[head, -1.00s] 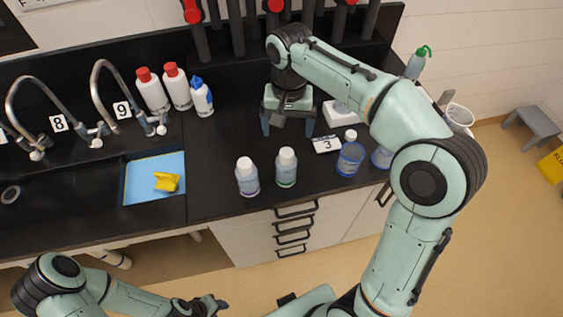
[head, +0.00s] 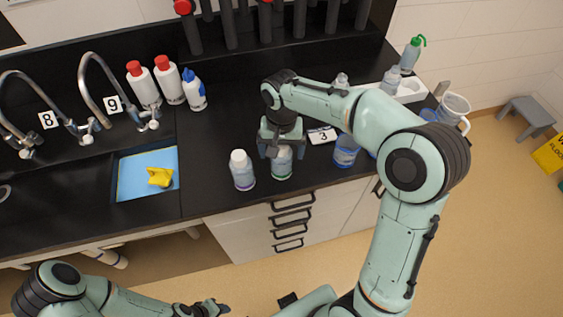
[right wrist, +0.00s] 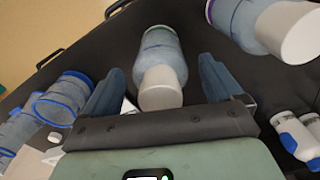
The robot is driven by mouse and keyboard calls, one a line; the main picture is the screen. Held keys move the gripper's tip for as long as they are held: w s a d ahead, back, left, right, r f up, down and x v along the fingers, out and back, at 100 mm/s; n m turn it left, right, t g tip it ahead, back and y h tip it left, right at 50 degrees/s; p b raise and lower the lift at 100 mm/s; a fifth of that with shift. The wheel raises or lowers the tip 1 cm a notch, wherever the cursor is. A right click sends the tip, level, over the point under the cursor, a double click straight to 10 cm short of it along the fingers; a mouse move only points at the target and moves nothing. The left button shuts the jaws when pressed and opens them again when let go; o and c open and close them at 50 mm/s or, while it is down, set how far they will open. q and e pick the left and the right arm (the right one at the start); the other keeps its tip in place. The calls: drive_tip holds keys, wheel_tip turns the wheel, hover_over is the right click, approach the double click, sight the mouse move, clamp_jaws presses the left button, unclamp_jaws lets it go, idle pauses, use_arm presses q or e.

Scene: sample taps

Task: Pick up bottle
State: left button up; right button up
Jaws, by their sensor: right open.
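A white-capped bottle (head: 282,168) with a green band at its base stands near the counter's front edge. My right gripper (head: 281,152) is open directly over it and hides its top in the head view. In the right wrist view the same bottle (right wrist: 163,50) shows between the two spread fingers, its white cap towards the palm. A similar bottle (head: 242,172) with a purple band stands just to the left; it also shows at upper right in the wrist view (right wrist: 235,22). My left gripper (head: 207,307) is low at the bottom edge; its jaw opening is unclear.
A sink with a blue mat (head: 130,185) and yellow cloth (head: 160,177) is at left. Red-capped bottles (head: 143,88) stand behind, beside the taps (head: 88,75). The counter behind the gripper is mostly clear.

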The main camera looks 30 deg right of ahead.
drive_tip(key=shift+r, duration=0.1)
drive_tip(key=c, duration=1.7)
